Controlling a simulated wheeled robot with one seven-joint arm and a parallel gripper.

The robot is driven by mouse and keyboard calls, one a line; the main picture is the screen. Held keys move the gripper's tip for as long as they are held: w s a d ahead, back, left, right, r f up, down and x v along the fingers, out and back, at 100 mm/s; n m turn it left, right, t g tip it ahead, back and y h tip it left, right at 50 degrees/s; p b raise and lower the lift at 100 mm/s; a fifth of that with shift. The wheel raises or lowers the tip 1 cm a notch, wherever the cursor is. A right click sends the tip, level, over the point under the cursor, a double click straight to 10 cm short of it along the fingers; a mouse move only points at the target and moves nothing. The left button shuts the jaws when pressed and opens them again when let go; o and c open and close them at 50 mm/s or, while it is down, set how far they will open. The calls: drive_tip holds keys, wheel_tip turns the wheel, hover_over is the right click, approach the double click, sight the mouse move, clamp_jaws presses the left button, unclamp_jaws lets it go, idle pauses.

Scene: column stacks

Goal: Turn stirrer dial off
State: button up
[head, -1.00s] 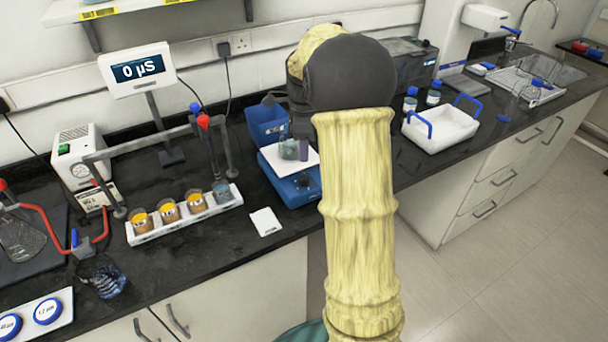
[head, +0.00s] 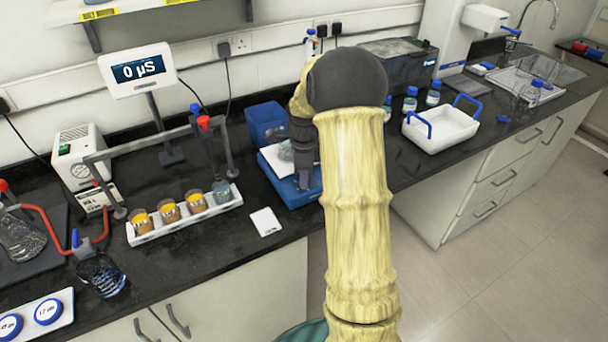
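The stirrer (head: 285,188) is a blue unit with a white top plate on the dark bench, just left of my arm. A glass vessel (head: 286,151) stands on its plate, partly covered by my gripper. My gripper (head: 304,180) points down at the stirrer's front right part, its purple-grey fingertips close to the blue housing. I cannot tell whether they touch it or how far apart they are. No dial can be made out; the part of the stirrer's front right behind my gripper and arm is hidden.
A blue bin (head: 265,122) stands behind the stirrer. A white card (head: 266,222) lies in front of it on the left. A white rack (head: 186,222) with several small beakers is further left. Blue-capped bottles (head: 410,103) and a white tray (head: 441,127) stand to the right.

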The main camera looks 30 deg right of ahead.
drive_tip(key=c, duration=0.4)
